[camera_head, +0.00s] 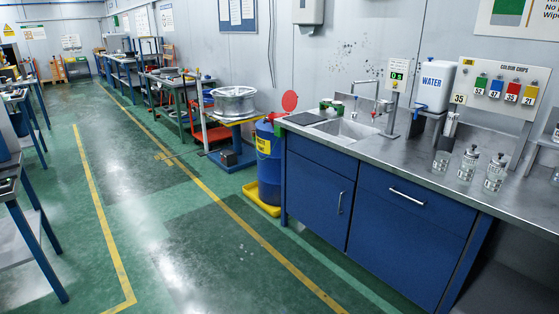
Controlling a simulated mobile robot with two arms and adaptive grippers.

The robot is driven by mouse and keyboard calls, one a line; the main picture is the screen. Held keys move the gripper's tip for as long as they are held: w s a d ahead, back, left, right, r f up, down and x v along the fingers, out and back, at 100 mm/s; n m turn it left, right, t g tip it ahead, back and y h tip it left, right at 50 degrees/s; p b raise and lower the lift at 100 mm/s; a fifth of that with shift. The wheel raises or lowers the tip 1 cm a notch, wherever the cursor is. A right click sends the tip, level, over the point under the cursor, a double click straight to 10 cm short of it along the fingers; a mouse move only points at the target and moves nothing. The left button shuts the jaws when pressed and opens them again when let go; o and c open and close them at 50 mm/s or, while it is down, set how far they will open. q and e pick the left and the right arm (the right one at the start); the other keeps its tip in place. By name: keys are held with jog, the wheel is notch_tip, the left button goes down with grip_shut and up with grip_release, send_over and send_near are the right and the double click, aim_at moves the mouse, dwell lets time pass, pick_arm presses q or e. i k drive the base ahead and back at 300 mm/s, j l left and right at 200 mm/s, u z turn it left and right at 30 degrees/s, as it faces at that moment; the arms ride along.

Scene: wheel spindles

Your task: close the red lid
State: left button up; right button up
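A round red lid (290,100) stands upright, tilted open, above the right side of a blue drum (269,178). The drum stands on the floor against the left end of the blue sink cabinet, with a yellow label near its top. A red part (276,115) shows at the drum's top. How the lid joins the drum is too small to tell. Neither of my grippers is in view.
A yellow tray (263,206) lies under the drum. The sink cabinet (375,205) fills the right, with glass bottles on its worktop. A metal wheel (234,102) rests on a stand behind the drum. The green floor (165,240) in front is clear.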

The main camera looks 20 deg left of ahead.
aim_at(289, 100)
jog(key=i+j+u, duration=0.35)
jog(key=i+u, duration=0.35)
jog(key=i, duration=0.15)
jog(key=i+j+u, duration=0.15)
jog(key=i+u, duration=0.15)
jog(key=i, duration=0.7)
jog(key=i+u, duration=0.3)
jog(key=i, duration=0.75)
jog(key=i+j+z, duration=0.1)
jog(key=i+z, duration=0.2)
jog(key=i, duration=0.15)
jog(key=i+j+z, duration=0.2)
jog(key=i+z, duration=0.15)
jog(key=i, duration=0.15)
jog(key=i+j+z, duration=0.3)
jog(key=i+j, duration=0.05)
jog(key=i, duration=0.05)
